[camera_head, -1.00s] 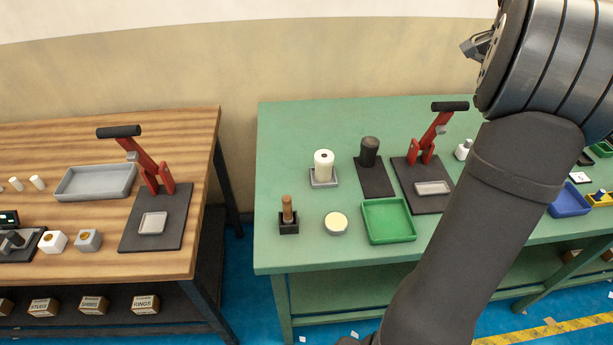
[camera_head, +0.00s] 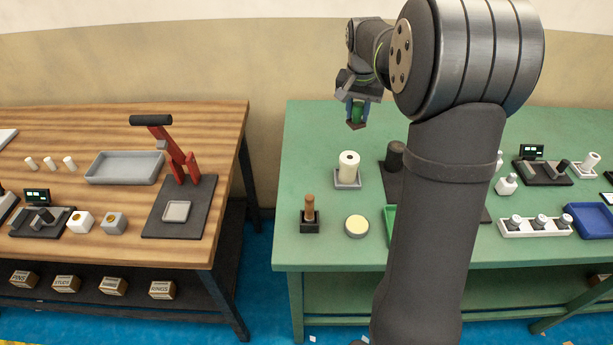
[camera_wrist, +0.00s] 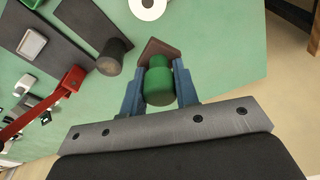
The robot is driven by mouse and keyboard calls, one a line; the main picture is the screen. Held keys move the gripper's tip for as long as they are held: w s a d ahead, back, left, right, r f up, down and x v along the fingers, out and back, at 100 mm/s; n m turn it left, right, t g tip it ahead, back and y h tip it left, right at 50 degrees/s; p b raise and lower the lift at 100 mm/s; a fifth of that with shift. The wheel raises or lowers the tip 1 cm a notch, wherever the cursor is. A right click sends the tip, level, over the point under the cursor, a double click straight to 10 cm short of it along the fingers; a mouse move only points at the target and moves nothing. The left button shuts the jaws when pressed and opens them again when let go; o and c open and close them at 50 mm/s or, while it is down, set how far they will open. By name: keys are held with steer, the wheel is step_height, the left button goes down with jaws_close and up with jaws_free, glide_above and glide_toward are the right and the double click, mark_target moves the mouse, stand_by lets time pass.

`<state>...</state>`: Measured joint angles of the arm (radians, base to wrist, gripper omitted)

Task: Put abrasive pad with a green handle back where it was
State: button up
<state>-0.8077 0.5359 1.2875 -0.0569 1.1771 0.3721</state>
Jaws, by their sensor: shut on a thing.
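My gripper (camera_head: 357,112) is in the air over the back of the green table. It is shut on the abrasive pad's green handle (camera_head: 358,112). In the wrist view the handle (camera_wrist: 158,82) sits between the two blue-grey fingers of my gripper (camera_wrist: 159,88). The brown pad (camera_wrist: 158,50) is at the handle's far end, clear of the table. In the head view the pad shows as a small brown block below the fingers. I cannot tell from the pictures which place on the table the pad came from.
Below the gripper stand a white roll (camera_head: 348,165) on a grey base, a brown-handled tool (camera_head: 310,208) in a black holder and a round tin (camera_head: 356,226). A dark cylinder (camera_head: 394,156) stands on a dark mat. My arm hides most of the green tray (camera_head: 390,222).

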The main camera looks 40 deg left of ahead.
steer(key=s+a+f+n, duration=0.1)
steer(key=s+a+f, duration=0.1)
steer(key=s+f, duration=0.1)
steer(key=s+a+f+n, duration=0.1)
steer(key=s+a+f, duration=0.2)
steer(key=s+f, duration=0.1)
steer(key=s+a+f+n, duration=0.1)
steer(key=s+a+f, duration=0.1)
steer(key=s+f, duration=0.2)
steer(key=shift+s+a+f+n, duration=0.1)
steer(key=shift+a+f+n, duration=0.1)
steer(key=shift+f+n, duration=0.3)
steer(key=shift+f, duration=2.35)
steer(key=shift+f, duration=0.1)
steer(key=o, duration=1.1)
steer(key=shift+c, duration=0.2)
step_height(320, 180, up, 12)
steer(key=s+d, duration=0.1)
steer(key=shift+d, duration=0.15)
steer(key=shift+s, duration=0.1)
